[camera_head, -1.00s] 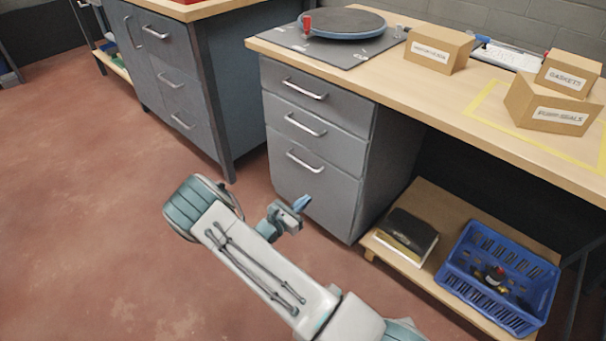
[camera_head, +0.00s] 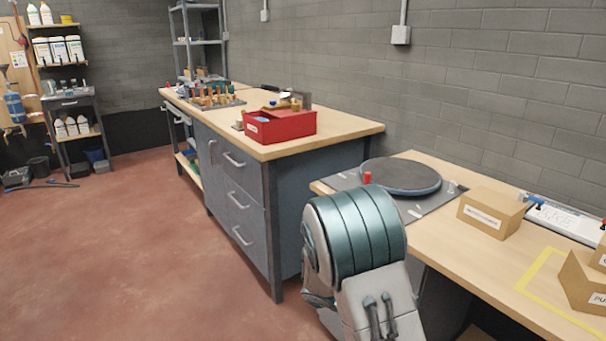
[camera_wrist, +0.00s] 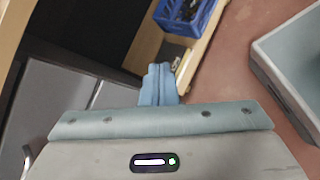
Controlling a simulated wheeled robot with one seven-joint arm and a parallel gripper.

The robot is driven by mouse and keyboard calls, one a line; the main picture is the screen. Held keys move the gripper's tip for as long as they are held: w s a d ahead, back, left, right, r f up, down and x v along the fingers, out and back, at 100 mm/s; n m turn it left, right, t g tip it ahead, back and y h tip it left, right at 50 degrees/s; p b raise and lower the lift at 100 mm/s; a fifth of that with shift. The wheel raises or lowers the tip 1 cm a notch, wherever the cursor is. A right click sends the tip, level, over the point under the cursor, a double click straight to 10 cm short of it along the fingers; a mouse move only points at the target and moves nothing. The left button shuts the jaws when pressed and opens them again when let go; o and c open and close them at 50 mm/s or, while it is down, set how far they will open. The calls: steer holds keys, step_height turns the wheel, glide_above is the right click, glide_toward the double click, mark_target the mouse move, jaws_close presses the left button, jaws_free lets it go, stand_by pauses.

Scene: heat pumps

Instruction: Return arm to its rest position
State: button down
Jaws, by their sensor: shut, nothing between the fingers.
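My arm (camera_head: 365,240) rises folded in the lower middle of the head view, its teal and grey link in front of the worktop corner. My gripper is out of sight in the head view. In the wrist view my gripper (camera_wrist: 159,86) shows blue fingers pressed together with nothing between them. It hangs in open space with the floor and the bench's lower shelf beyond.
The wooden workbench (camera_head: 450,245) carries a round turntable (camera_head: 400,176) and a cardboard box (camera_head: 493,212). A second bench holds a red bin (camera_head: 280,125). A blue crate (camera_wrist: 187,14) shows in the wrist view. The floor at left (camera_head: 110,250) is clear.

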steer(key=s+a+r+m+t+y+p, duration=0.1)
steer(key=s+r+p, duration=0.4)
steer(key=r, duration=0.5)
steer(key=s+a+r+m+t+y+p, duration=0.1)
steer(key=s+r+m+y+p, duration=0.4)
steer(key=r, duration=0.6)
steer(key=s+a+r+m+t+y+p, duration=0.1)
steer(key=s+a+r+m+y+p, duration=0.2)
steer(key=r, duration=0.8)
steer(key=s+m+y+p, duration=0.2)
steer(key=s+p, duration=0.1)
steer(key=s, duration=0.1)
steer(key=shift+s+a, duration=0.3)
steer(key=shift+s, duration=0.1)
